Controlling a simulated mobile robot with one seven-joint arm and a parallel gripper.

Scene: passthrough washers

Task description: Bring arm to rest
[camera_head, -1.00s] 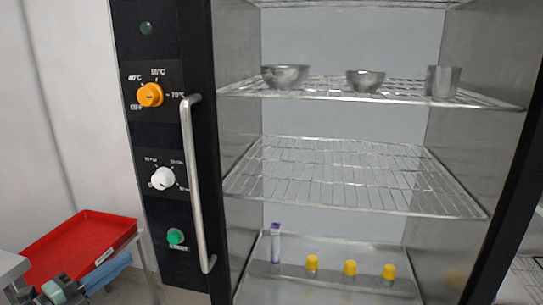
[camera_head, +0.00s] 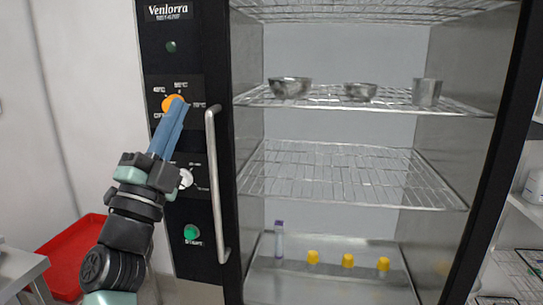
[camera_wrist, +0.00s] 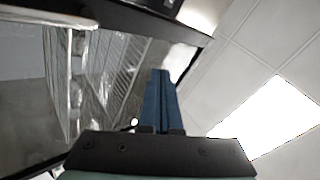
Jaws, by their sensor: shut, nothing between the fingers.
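My gripper (camera_head: 177,108) has long blue fingers and is shut with nothing between them. In the head view my arm reaches up from the lower left, and the fingertips appear in front of the orange temperature knob (camera_head: 170,101). Whether they touch the knob I cannot tell. In the wrist view the closed fingers (camera_wrist: 160,90) point up the picture, with the cabinet's inside to the left and ceiling to the right.
The cabinet's vertical handle (camera_head: 216,185) stands just right of my gripper. Inside, metal bowls sit on the upper rack (camera_head: 330,102). Yellow-capped vials (camera_head: 347,261) and a purple-capped tube (camera_head: 279,240) stand on the floor. A red tray (camera_head: 62,255) lies lower left, partly behind my arm.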

